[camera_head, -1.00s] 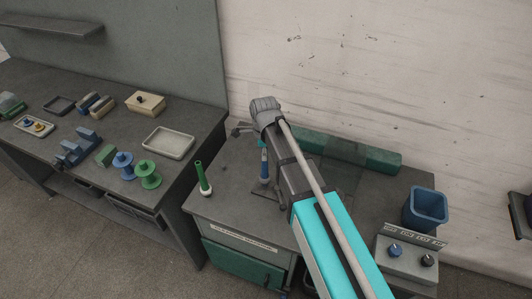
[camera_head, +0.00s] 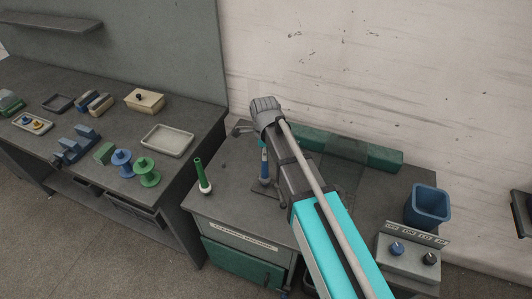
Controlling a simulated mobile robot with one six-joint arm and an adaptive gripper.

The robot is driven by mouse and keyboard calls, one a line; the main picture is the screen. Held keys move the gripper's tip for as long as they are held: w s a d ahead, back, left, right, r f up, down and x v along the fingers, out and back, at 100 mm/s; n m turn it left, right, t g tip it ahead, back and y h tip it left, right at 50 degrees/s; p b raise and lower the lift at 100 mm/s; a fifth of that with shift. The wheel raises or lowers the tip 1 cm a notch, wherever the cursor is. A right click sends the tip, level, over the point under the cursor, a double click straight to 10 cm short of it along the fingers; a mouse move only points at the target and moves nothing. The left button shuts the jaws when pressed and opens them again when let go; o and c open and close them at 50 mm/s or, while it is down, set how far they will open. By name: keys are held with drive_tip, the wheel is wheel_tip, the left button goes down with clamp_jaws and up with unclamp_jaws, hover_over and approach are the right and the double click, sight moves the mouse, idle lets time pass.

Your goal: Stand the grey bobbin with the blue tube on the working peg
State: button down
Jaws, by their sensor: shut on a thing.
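My arm reaches over the bench at the centre, and its wrist hides much of the work area. My gripper (camera_head: 241,128) shows only as a dark part left of the wrist; its fingertips are mostly hidden. An upright blue and pale piece (camera_head: 264,165) stands or hangs just left of my arm, over a dark plate on the bench. It looks like the blue tube, but its grey bobbin body and the working peg are not clearly visible. I cannot tell whether it touches the peg.
On the left table are a blue spool (camera_head: 122,163), a green spool (camera_head: 146,171), a pale tray (camera_head: 167,141) and a box (camera_head: 145,101). A blue bin (camera_head: 427,207) and a knob panel (camera_head: 409,262) stand at right. A green bar (camera_head: 380,157) lies along the wall.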

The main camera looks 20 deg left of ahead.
drive_tip(key=shift+f+b, duration=0.5)
idle(0.4)
drive_tip(key=shift+c, duration=2.1)
unclamp_jaws()
drive_tip(key=s+d+n, duration=0.3)
drive_tip(key=d+n, duration=0.4)
drive_tip(key=d, duration=1.1)
drive_tip(key=s+d+n, duration=0.2)
drive_tip(key=d+n, duration=0.5)
drive_tip(key=d, duration=1.2)
drive_tip(key=shift+s, duration=0.4)
